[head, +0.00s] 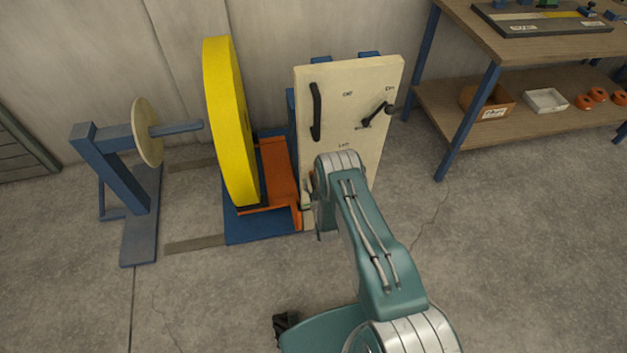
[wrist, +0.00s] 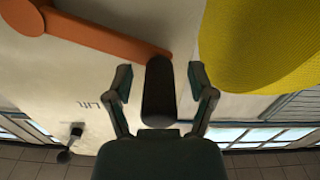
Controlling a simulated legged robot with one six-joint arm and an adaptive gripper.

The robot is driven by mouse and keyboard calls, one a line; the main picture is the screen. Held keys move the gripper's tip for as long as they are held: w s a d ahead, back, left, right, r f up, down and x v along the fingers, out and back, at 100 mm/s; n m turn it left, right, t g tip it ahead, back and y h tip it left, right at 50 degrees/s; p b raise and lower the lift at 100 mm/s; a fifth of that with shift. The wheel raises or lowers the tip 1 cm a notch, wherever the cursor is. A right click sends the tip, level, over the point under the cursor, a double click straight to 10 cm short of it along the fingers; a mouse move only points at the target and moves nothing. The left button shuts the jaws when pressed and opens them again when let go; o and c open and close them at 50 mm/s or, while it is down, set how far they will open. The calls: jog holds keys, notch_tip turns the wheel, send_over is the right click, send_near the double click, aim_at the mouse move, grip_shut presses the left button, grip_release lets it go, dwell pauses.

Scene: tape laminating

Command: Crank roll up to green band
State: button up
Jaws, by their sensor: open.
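The yellow roll (head: 228,120) stands upright in an orange cradle (head: 278,170) on a blue base. It also fills the top right of the wrist view (wrist: 265,40). A cream panel (head: 350,90) stands to its right. In the wrist view an orange crank arm (wrist: 100,32) with a dark cylindrical grip (wrist: 158,95) is in front of the panel, near the LIFT label. My gripper (wrist: 158,78) is open, its fingers on either side of the dark grip with gaps. In the head view my gripper (head: 313,208) is low at the panel, and my arm hides most of the crank. No green band is discernible.
A blue stand (head: 120,170) with a cream disc (head: 147,132) and spindle (head: 178,128) stands left of the roll. The panel carries a black handle (head: 316,112) and a small black lever (head: 376,114). A wooden workbench (head: 490,45) is at right.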

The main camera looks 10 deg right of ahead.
jog(key=shift+w, duration=0.2)
grip_shut()
